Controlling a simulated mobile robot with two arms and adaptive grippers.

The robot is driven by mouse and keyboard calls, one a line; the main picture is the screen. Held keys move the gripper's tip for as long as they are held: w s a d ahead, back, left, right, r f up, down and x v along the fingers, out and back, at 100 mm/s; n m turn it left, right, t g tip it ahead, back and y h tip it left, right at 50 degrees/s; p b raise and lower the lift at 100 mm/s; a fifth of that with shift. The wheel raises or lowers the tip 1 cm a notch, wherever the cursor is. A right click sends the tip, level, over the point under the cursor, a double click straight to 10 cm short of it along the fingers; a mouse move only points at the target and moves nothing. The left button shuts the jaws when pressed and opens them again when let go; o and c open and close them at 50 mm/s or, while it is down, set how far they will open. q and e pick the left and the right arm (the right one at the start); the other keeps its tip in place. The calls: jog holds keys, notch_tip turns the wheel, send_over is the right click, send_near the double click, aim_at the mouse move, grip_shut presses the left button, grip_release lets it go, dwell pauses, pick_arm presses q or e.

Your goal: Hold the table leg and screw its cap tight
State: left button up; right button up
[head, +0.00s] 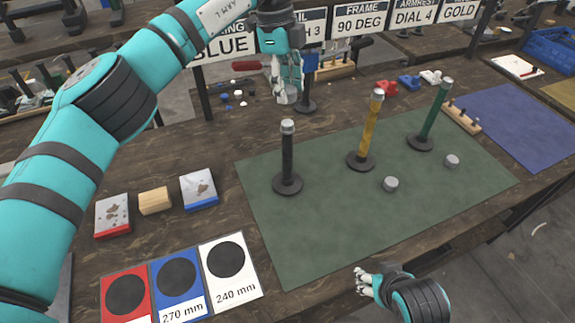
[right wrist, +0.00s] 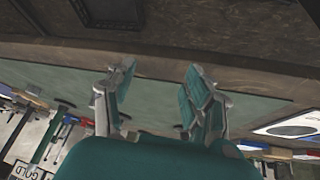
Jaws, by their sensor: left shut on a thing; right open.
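On the green mat (head: 330,235) stand a black leg (head: 288,160), a yellow leg (head: 368,130) and a green leg (head: 433,118). Each is upright on a round dark base and has a silver top. Two loose silver caps lie on the mat, a nearer cap (head: 391,184) and a farther cap (head: 452,160). My left gripper (head: 286,96) is at the back of the table, shut beside a dark stand with a blue top (head: 310,61); its fingers partly hide what it holds. My right gripper (head: 362,279) is open at the mat's front edge, with nothing between its fingers in the right wrist view (right wrist: 160,100).
Red, blue and white cards (head: 178,278) lie at the front left, with several blocks (head: 155,200) behind them. A red-handled tool (head: 250,65) lies near my left gripper. A blue mat (head: 520,125) is at the right. The green mat's front half is clear.

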jog(key=w+t, duration=0.1)
jog(key=w, duration=0.1)
jog(key=w+a+r+t, duration=0.1)
jog(key=w, duration=0.2)
jog(key=w+a+r+t, duration=0.1)
jog(key=w, duration=0.2)
jog(key=shift+a+r, duration=0.1)
jog(key=shift+a, duration=0.15)
jog(key=w+a+r+n+t+y, duration=0.2)
jog(key=w+a+r+t+y, duration=0.4)
jog(key=w+a+r, duration=0.7)
jog(key=shift+w+a+n+t, duration=0.2)
jog(key=shift+a+n+t, duration=0.2)
jog(key=shift+a+t, duration=0.45)
jog(key=shift+d, duration=0.2)
send_near(289, 162)
jog(key=x, duration=1.1)
jog(key=shift+w, duration=0.2)
jog(key=shift+c, duration=0.3)
